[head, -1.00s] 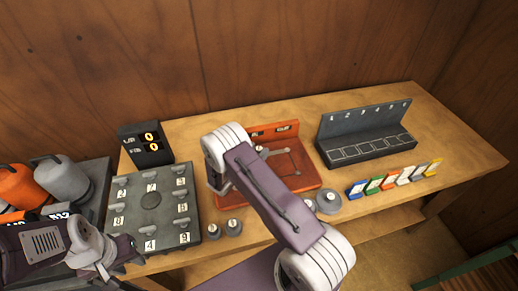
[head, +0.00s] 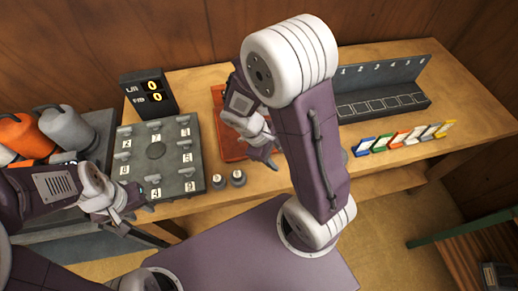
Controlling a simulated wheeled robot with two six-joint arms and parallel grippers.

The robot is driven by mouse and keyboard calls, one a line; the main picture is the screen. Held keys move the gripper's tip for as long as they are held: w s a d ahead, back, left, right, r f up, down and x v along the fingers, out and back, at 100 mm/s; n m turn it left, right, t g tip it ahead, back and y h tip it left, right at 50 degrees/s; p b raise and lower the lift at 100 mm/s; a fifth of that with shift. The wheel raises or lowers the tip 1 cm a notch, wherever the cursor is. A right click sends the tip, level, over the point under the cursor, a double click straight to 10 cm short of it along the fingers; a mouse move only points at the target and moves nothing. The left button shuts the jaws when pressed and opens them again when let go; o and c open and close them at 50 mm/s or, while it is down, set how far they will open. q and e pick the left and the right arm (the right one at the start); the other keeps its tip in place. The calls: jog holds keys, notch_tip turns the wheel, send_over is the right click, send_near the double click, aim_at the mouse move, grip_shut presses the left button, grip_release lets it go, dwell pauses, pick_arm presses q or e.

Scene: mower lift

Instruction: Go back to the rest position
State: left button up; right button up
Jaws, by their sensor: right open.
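My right gripper (head: 272,161) is open, with nothing seen between its fingers. It hangs in front of the orange-red board (head: 232,143), over the front part of the wooden bench, and my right arm hides much of that board. My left gripper (head: 138,219) is at the lower left, just in front of the grey numbered panel (head: 155,135). Its fingers are small and dark here, so I cannot tell whether they are open or shut. I see nothing held in it.
A dark slotted rack (head: 385,100) and several coloured tiles (head: 401,138) are on the right. Orange and grey canisters (head: 64,127) stand left.

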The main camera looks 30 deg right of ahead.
jog(key=a+r+m+t+y, duration=0.3)
jog(key=a+m+y, duration=0.1)
jog(key=m, duration=0.4)
jog(key=shift+a+y, duration=0.3)
jog(key=shift+a, duration=0.5)
